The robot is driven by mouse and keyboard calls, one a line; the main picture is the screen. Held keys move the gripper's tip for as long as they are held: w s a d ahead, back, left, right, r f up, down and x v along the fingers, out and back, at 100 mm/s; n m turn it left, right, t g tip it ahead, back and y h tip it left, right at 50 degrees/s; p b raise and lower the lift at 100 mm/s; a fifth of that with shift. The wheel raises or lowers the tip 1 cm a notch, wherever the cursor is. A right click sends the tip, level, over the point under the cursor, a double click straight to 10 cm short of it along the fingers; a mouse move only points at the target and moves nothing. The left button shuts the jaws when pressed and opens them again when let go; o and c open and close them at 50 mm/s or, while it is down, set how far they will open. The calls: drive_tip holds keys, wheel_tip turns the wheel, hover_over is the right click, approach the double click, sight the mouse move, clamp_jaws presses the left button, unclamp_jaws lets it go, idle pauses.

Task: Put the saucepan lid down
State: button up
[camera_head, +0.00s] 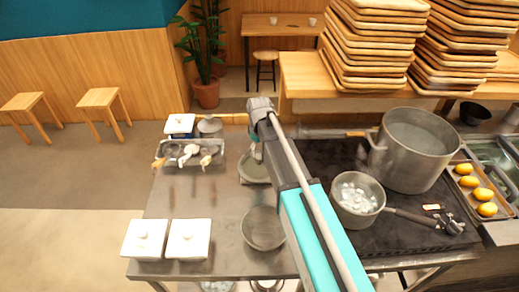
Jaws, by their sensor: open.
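The saucepan (369,205) stands uncovered on the dark stove top, with pale, shiny contents inside and its handle pointing right. A round, flat grey disc, which looks like the saucepan lid (246,175), lies on the steel counter left of the stove. My gripper (257,153) points down just above the middle of this lid and is open. My arm hides the lid's right edge, and the fingertips are small, so I cannot tell whether they touch the lid's knob.
A large steel pot (413,160) stands behind the saucepan. A metal bowl (263,230) is near the counter's front. Two white lidded boxes (187,240) sit front left, and a utensil tray (188,158) back left. Bare counter (200,200) lies between them.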

sight(259, 156)
wheel_tip(259, 156, up, 8)
drive_tip(key=p, duration=0.7)
drive_tip(key=shift+f, duration=0.25)
idle(0.4)
drive_tip(key=s+d+m, duration=0.9)
drive_tip(key=s+d, duration=0.6)
drive_tip(key=s, duration=0.3)
drive_tip(key=shift+s, duration=0.4)
drive_tip(key=shift+f+b, duration=0.65)
drive_tip(key=shift+b, duration=0.1)
idle(0.3)
